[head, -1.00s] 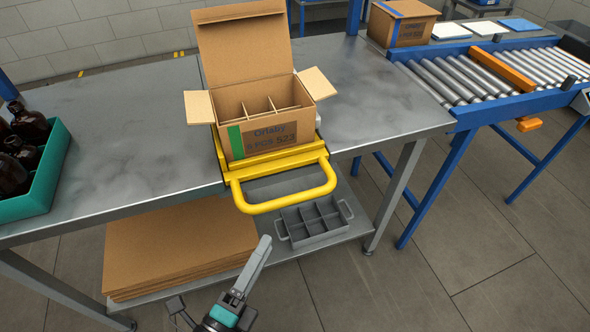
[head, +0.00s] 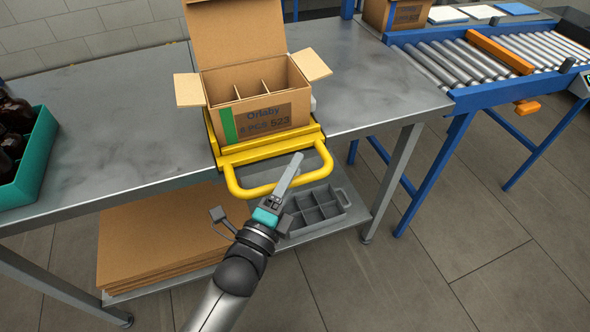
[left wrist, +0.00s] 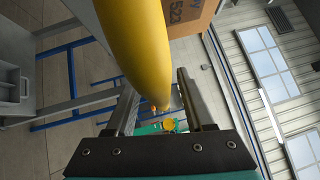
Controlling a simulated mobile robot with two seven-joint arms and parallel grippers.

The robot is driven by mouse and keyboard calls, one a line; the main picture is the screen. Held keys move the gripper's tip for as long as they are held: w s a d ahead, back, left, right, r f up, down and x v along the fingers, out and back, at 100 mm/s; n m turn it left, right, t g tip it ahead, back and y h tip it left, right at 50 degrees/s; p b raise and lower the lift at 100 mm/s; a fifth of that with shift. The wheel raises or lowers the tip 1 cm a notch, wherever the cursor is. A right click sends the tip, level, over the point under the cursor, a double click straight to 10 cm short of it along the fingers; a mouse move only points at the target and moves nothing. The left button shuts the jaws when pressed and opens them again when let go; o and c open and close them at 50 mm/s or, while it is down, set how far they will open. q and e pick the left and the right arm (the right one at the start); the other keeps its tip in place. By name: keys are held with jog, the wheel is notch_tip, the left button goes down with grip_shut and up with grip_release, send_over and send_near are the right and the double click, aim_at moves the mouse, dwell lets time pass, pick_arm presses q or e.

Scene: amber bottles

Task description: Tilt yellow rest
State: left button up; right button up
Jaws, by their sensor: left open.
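The yellow rest (head: 232,157) sits at the table's front edge, with its looped handle (head: 240,192) sticking out over the floor. An open cardboard box (head: 260,118) with dividers stands on it. My left gripper (head: 296,160) is at the front right of the handle, its fingers pointing up and overlapping the loop in the head view. In the left wrist view the yellow bar (left wrist: 136,50) runs down between the two open fingers; whether it touches them I cannot tell. My right gripper is not in view.
A teal crate of brown bottles (head: 30,160) stands at the left on the steel table (head: 110,130). A grey divided tray (head: 318,212) and flat cardboard (head: 160,235) lie on the lower shelf. A roller conveyor (head: 480,70) is at the right.

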pick_arm(q)
jog(key=shift+w+d, duration=0.25)
jog(key=shift+w, duration=0.2)
jog(key=shift+r, duration=0.1)
grip_shut()
dwell(1.1)
